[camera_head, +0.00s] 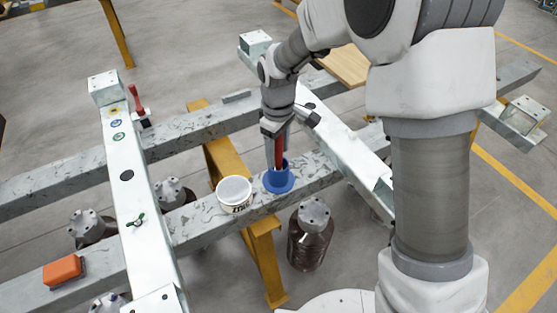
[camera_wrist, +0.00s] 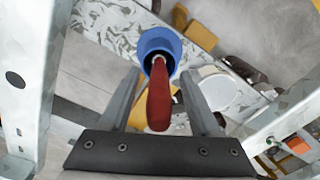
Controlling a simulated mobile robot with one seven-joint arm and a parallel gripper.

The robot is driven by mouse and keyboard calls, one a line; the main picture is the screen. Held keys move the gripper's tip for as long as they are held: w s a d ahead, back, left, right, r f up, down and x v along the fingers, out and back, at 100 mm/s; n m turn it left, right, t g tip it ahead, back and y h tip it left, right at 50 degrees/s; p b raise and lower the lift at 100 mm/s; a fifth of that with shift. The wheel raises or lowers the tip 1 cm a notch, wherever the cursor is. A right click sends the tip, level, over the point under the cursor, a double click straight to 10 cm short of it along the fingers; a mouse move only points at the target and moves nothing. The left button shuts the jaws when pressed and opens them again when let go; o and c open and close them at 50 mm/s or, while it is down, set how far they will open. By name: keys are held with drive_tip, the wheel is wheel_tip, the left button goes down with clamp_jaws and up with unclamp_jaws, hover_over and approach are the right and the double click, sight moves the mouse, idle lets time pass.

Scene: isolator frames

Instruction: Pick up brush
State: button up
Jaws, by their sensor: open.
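The brush shows as a red handle (camera_head: 279,152) standing up out of a blue cup (camera_head: 278,182) on the grey beam. Its lower end is hidden inside the cup. In the wrist view the red handle (camera_wrist: 159,100) points toward the camera, with the blue cup (camera_wrist: 160,42) beyond it. My gripper (camera_head: 276,160) is above the cup, pointing down, with its fingers on either side of the handle. In the wrist view a gap shows between the handle and each finger of my gripper (camera_wrist: 160,76), so it is open around the handle.
A white tub (camera_head: 234,193) stands left of the cup on the same beam. A red-handled tool (camera_head: 136,99) is at the left crossbeam (camera_head: 127,176). An orange block (camera_head: 64,271) lies front left. Dark bottle-like canisters (camera_head: 310,238) stand below the beams.

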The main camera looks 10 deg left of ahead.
drive_tip(key=shift+f, duration=0.85)
drive_tip(key=shift+r, duration=0.1)
clamp_jaws()
drive_tip(key=shift+r, duration=0.1)
wheel_tip(320, 180, up, 10)
drive_tip(key=shift+f+p, duration=0.1)
drive_tip(key=shift+p, duration=0.95)
